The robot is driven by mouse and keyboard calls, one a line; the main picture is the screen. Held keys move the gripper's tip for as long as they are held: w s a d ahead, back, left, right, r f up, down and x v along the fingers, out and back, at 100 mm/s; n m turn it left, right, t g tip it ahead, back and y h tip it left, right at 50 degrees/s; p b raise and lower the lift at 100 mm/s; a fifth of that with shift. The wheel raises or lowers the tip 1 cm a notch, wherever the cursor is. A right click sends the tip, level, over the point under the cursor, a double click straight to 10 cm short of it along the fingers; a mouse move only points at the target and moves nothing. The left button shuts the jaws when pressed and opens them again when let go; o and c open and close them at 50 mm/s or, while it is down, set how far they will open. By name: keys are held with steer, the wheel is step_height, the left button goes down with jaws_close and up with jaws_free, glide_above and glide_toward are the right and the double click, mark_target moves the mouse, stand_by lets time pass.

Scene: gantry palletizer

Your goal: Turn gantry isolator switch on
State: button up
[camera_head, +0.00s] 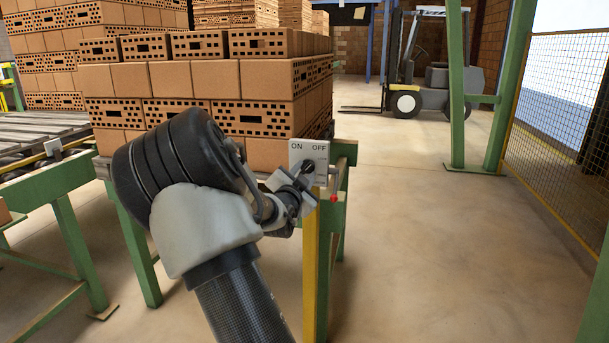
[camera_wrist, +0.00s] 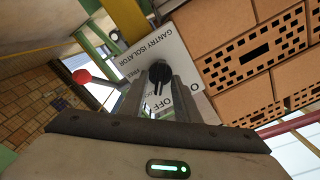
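The gantry isolator switch is a pale plate (camera_head: 319,150) on a yellow post, with ON printed at its upper left and OFF at its upper right. Its black knob (camera_wrist: 160,72) shows in the wrist view, where the plate (camera_wrist: 146,50) reads GANTRY ISOLATOR. My gripper (camera_head: 300,180) is right at the plate, partly covering its lower left. In the wrist view my gripper's fingers (camera_wrist: 162,80) stand apart on either side of the knob. I cannot tell whether they touch it. The knob's exact pointing direction is unclear.
A red ball-ended part (camera_head: 333,198) sits just below the plate. Stacked bricks (camera_head: 205,80) stand directly behind and left, on a green frame (camera_head: 133,245). Open floor (camera_head: 430,250) lies to the right, with a forklift (camera_head: 425,85) at the back and a mesh fence (camera_head: 565,110).

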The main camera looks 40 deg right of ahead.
steer(key=shift+w+d, duration=0.3)
steer(key=shift+d, duration=0.05)
steer(key=shift+c, duration=0.2)
jaws_close()
